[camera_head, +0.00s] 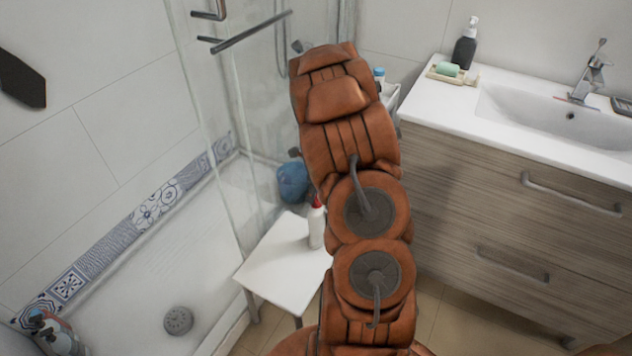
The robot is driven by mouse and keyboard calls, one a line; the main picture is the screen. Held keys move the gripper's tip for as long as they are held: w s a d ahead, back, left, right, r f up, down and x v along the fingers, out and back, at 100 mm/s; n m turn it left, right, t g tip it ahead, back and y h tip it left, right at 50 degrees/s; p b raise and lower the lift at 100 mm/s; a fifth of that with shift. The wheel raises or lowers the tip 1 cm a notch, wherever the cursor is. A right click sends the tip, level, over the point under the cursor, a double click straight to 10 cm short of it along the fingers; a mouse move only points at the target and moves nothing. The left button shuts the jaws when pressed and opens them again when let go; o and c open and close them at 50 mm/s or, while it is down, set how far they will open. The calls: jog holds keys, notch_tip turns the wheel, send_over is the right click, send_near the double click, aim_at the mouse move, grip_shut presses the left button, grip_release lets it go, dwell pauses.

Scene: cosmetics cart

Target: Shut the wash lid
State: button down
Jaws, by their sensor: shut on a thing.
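My arm stretches up the middle of the view, and its far end covers what lies behind it. My gripper does not show. I cannot tell which thing is the wash, and no open lid is visible. A bottle with a blue top (379,74) shows in part just right of my arm's far end, at a white cart (391,97) mostly hidden by my arm. A white bottle with a red cap (316,228) stands upright on the white stool (277,262), beside my arm.
A glass shower panel (215,120) with a metal bar handle (250,32) stands left of my arm. A wooden vanity (520,210) with a white sink (545,112) is on the right. A blue round object (293,182) sits behind the stool.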

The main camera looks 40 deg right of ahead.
jog(key=g+p, duration=0.1)
jog(key=p, duration=0.2)
jog(key=shift+w+r, duration=0.1)
jog(key=shift+w, duration=0.1)
jog(key=shift+w+f+g+h+p, duration=0.1)
jog(key=shift+f+g+h+p, duration=0.2)
jog(key=shift+g+p, duration=0.1)
jog(key=shift+w+a+f+g+b, duration=0.1)
jog(key=shift+w+f+g+b, duration=0.1)
jog(key=shift+f+g+b, duration=0.25)
jog(key=shift+w+g+h+b, duration=0.15)
jog(key=shift+g+h+b, duration=0.2)
jog(key=shift+b, duration=0.8)
jog(key=shift+g+b, duration=0.3)
jog(key=shift+b, duration=0.15)
jog(key=shift+a, duration=0.1)
jog(key=c, duration=0.8)
grip_release()
